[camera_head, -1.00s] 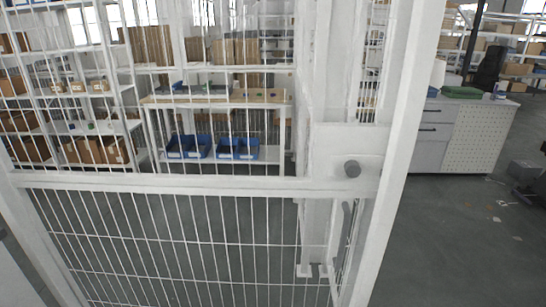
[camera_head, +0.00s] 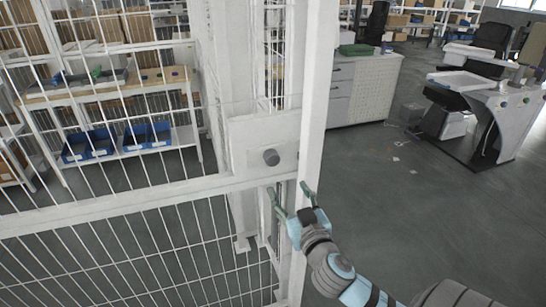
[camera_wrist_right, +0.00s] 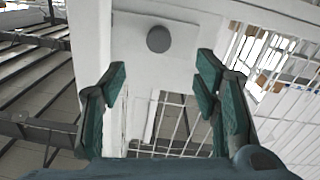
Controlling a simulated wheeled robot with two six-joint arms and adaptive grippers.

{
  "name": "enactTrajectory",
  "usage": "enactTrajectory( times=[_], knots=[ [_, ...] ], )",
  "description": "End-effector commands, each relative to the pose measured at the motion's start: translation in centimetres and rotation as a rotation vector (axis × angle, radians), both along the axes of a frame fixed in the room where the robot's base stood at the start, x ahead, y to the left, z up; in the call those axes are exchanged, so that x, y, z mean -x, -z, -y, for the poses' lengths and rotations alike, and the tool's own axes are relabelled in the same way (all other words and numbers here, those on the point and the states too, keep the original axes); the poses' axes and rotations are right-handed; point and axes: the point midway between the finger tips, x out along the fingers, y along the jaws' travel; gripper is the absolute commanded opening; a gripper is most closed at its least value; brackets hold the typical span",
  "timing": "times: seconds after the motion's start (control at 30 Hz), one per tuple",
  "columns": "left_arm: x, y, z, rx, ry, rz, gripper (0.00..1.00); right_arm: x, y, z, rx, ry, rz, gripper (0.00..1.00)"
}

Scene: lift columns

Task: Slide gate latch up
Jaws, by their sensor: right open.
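The white wire-mesh gate (camera_head: 110,207) fills the left and middle of the head view. A white plate (camera_head: 240,140) with a round grey knob (camera_head: 271,157) sits at its right-hand upright. The knob also shows in the right wrist view (camera_wrist_right: 159,39), above and between the fingers. I cannot tell whether this knob is the latch itself. My right gripper (camera_head: 290,192) is open and empty, in front of the gate's upright and just below the knob. Its green fingers (camera_wrist_right: 162,80) are spread wide in the wrist view. My left gripper is not in view.
Behind the mesh stand shelves with blue bins (camera_head: 148,137). A grey cabinet (camera_head: 365,88) stands beyond the post. A workstation (camera_head: 485,115) is at the right. The floor (camera_head: 420,215) right of the post is mostly clear.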

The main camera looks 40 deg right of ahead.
Motion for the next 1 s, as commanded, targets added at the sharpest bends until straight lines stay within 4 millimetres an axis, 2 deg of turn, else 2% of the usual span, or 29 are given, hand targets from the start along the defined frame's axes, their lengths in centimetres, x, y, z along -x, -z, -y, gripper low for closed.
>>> enactTrajectory(
  times=[0.03, 0.17, 0.4, 0.53, 0.7, 0.97, 1.0],
  knots=[
    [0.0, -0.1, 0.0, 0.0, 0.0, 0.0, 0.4, -0.2, -0.8, 0.0, -0.001, -0.002, 0.017, 0.56],
    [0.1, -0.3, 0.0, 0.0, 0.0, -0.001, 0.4, -2.2, -0.9, 0.8, -0.002, 0.001, 0.023, 0.56],
    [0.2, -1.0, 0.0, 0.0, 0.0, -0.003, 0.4, -8.8, -0.9, 3.4, -0.004, 0.002, 0.019, 0.56],
    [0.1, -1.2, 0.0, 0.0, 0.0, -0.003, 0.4, -11.5, -0.7, 4.4, -0.004, 0.002, 0.018, 0.56],
    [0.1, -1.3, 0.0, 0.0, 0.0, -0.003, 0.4, -13.0, -0.6, 4.9, -0.003, -0.001, 0.017, 0.56],
    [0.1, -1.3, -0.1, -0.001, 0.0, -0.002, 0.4, -13.2, -0.6, 5.0, -0.002, -0.001, 0.017, 0.56],
    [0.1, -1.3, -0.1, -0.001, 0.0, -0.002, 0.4, -13.2, -0.6, 5.0, -0.002, -0.001, 0.017, 0.53]
  ],
)
